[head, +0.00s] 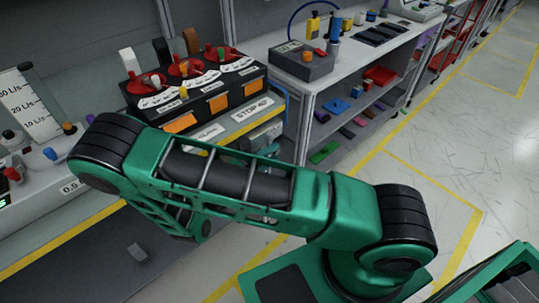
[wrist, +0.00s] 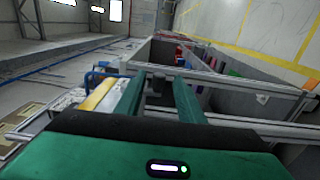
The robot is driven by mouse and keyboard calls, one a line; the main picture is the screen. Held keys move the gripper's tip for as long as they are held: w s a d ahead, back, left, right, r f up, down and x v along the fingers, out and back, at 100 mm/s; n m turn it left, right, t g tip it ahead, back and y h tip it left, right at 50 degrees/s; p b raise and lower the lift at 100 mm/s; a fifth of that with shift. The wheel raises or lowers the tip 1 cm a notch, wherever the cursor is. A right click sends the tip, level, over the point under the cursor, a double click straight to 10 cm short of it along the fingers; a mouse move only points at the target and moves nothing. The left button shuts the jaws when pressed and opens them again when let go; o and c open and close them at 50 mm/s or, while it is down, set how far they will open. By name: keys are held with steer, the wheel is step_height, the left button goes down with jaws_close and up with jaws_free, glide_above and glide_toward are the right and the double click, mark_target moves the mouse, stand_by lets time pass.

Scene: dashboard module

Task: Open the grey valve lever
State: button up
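A black dashboard box (head: 240,92) stands on the bench in the head view, with three upright levers at its back. One is whitish (head: 128,62), one dark grey to black (head: 162,52) and one brown (head: 191,40). Red discs sit at their bases. I cannot tell for sure which is the grey valve lever. In the wrist view my gripper (wrist: 158,88) has its two green fingers apart. A small dark block (wrist: 157,84) shows between them; I cannot tell what it is or whether it is touched. In the head view my arm largely hides the gripper.
A grey control box (head: 303,63) stands on a bench to the right, above shelves with coloured items. A white panel (head: 35,105) with flow markings and several knobs is at the left. A small grey block (head: 137,252) lies below the left bench. The floor at right (head: 450,120) is clear.

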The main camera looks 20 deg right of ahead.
steer(key=v, duration=1)
steer(key=shift+a, duration=0.4)
steer(key=shift+s, duration=0.1)
